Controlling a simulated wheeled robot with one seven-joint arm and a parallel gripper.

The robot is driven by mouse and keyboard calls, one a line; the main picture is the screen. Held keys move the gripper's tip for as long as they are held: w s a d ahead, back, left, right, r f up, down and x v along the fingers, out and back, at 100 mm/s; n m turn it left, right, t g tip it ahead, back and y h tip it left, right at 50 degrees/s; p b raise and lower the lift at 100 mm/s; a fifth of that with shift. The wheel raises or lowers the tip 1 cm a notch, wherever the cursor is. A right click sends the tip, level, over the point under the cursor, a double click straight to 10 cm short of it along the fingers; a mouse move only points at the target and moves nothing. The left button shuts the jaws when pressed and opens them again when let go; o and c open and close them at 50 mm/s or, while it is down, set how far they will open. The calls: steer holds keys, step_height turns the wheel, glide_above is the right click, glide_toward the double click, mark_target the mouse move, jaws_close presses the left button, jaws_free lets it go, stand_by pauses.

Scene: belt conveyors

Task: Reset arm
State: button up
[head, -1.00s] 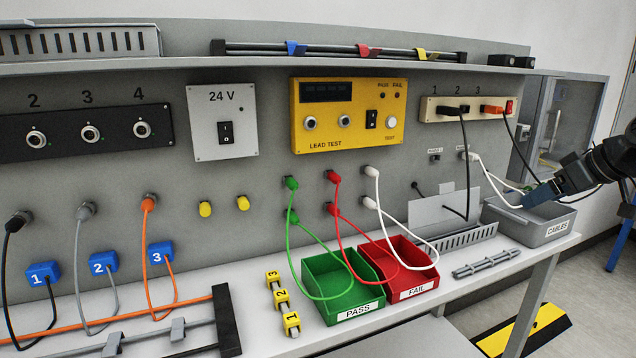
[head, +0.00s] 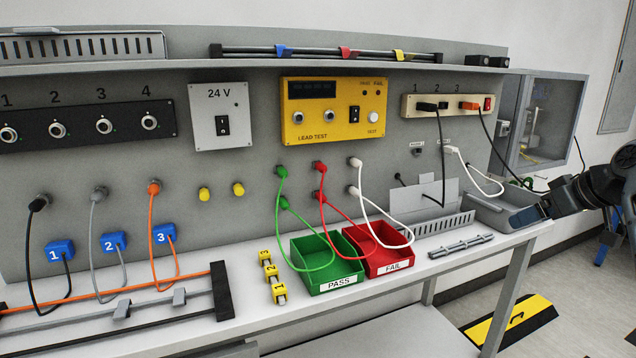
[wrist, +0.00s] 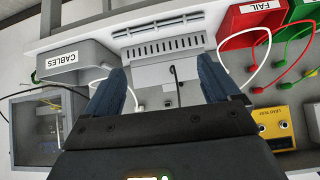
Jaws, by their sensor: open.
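My gripper (head: 524,217) is at the right of the head view, in front of the grey CABLES bin and hiding part of it. In the wrist view my gripper (wrist: 168,88) shows two dark blue fingers spread apart with nothing between them. The grey CABLES bin (wrist: 68,62) lies to the left of the fingers there. It also shows in the head view (head: 487,212). A white lead (head: 478,172) hangs from the wall down toward this bin.
The green PASS bin (head: 300,249) and red FAIL bin (head: 408,254) stand on the bench with leads hanging over them. A grey slotted tray (head: 446,227) is left of the CABLES bin. A grey cabinet (head: 545,125) stands behind my arm.

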steer(key=s+a+f+m+t+h, duration=0.1)
steer(key=s+a+f, duration=0.3)
steer(key=f, duration=0.5)
steer(key=s+a+f+m, duration=0.1)
steer(key=s+a+f, duration=0.1)
steer(key=a+f, duration=0.5)
steer(key=s+a+f+m+t+h, duration=0.1)
steer(key=s+a+f, duration=0.3)
steer(key=s+f, duration=0.35)
steer(key=s+a+f+m+h, duration=0.1)
steer(key=s+a+f, duration=0.2)
steer(key=s+f, duration=0.45)
steer(key=s+a+r+t, duration=0.1)
steer(key=s+a+r, duration=0.15)
steer(key=s, duration=0.75)
steer(key=s+a+r+t, duration=0.1)
steer(key=s+a+r, duration=0.15)
steer(key=s, duration=0.65)
steer(key=s+a+r+t, duration=0.15)
steer(key=s+r, duration=0.25)
steer(key=s, duration=0.6)
steer(key=s+a+r+t, duration=0.1)
steer(key=s+a+r, duration=0.1)
steer(key=s+r, duration=0.6)
steer(key=shift+r+n, duration=0.3)
steer(key=shift+r, duration=0.65)
